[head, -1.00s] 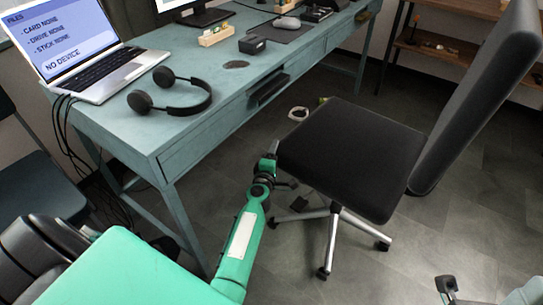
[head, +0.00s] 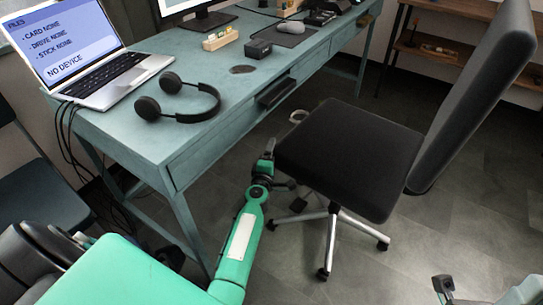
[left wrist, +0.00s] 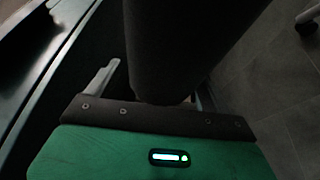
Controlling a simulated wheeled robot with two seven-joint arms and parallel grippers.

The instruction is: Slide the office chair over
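The office chair has a black seat (head: 350,155), a tall dark backrest (head: 480,95) and a silver five-star base on casters. It stands at the right of the desk in the head view, its seat edge close to the desk front. My left gripper (head: 276,168) is at the seat's near left edge with its fingers spread. In the left wrist view, a dark padded part (left wrist: 180,45) reaches between the spread fingers, with a gap beside the left finger; firm contact cannot be told. My right gripper (head: 446,288) is at the bottom right, apart from the chair; its finger gap is unclear.
The teal desk (head: 225,110) runs along the chair's left side, carrying a laptop (head: 90,60), headphones (head: 178,100) and small items. A dark chair (head: 35,200) stands at far left. Cables hang by the desk leg. Grey floor (head: 440,240) is clear at the right.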

